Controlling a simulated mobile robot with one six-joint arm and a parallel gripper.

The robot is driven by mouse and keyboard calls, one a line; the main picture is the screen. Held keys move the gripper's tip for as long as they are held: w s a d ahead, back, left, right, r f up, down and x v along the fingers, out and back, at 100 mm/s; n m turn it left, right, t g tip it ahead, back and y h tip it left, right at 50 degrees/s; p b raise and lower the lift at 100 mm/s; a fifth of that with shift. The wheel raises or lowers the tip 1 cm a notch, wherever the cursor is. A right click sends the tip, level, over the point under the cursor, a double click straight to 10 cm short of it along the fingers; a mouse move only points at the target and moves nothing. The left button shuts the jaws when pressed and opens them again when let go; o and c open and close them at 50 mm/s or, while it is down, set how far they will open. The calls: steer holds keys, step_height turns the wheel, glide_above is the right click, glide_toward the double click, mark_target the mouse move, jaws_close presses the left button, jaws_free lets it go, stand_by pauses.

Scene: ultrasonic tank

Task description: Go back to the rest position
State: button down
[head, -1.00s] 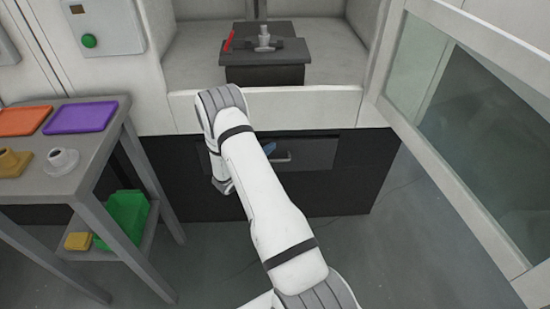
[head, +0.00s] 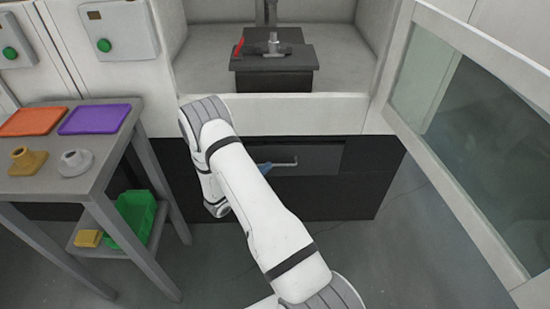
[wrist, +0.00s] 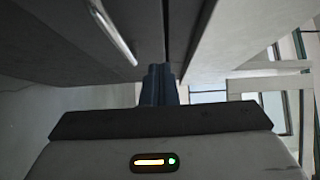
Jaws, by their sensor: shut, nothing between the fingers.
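My gripper (head: 264,168) is mostly hidden behind my white arm in the head view. Only its blue fingertips show, close to the metal handle (head: 286,164) on the dark front below the chamber; contact cannot be told. In the wrist view the two blue fingers (wrist: 158,85) are together, with nothing seen between them. The handle bar (wrist: 113,32) shows there at upper left, apart from the fingers.
A grey cart (head: 112,170) at left carries an orange tray (head: 34,121), a purple tray (head: 95,118) and two flanged parts. The chamber above holds a dark block (head: 272,80) with a metal part on it. A glass door (head: 445,85) stands open at right.

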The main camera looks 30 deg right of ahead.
steer(key=shift+v, duration=2.35)
steer(key=s+d+r+m+g+y+p, duration=0.1)
steer(key=s+r+m+g+y+p, duration=0.2)
steer(key=r+m, duration=0.4)
steer(key=s+r+m+g+p, duration=0.25)
steer(key=s+r+m, duration=0.3)
steer(key=r, duration=0.45)
steer(key=s+d+r+m+g+y+p, duration=0.1)
steer(key=s+r+m+g+y+p, duration=0.15)
steer(key=r+m, duration=0.5)
steer(key=s+a+r+m+t+y+p, duration=0.2)
steer(key=s+a+r+m+y+p, duration=0.2)
steer(key=s+r+m, duration=0.3)
steer(key=s+a+r+m+t+y+p, duration=0.2)
steer(key=s+a+r+m+y+p, duration=0.2)
steer(key=s+a+r+m+y, duration=0.3)
step_height(320, 180, up, 7)
steer(key=s+m, duration=0.1)
steer(key=m, duration=0.4)
steer(key=shift+a+m+t+p, duration=0.35)
steer(key=shift+m+t, duration=0.05)
steer(key=shift+y, duration=0.25)
